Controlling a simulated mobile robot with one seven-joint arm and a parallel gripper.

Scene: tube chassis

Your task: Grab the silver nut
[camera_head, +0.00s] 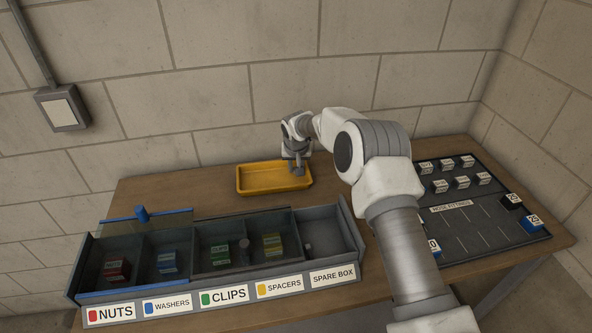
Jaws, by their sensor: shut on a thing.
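My gripper (299,171) points down at the right part of the yellow tray (243,188), at the back of the table. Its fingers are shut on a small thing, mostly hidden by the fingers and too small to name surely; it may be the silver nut. I cannot tell whether it touches the tray floor. No silver nut shows clearly elsewhere. The red-marked NUTS compartment (98,246) at the far left of the sorting box holds a dark red block (117,268).
The sorting box (75,284) at the front has several compartments, with a blue knob (142,213) at its back left. A small grey piece (308,247) stands in the spare box. A dark board (480,226) with several labelled blocks lies right, partly behind my arm.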

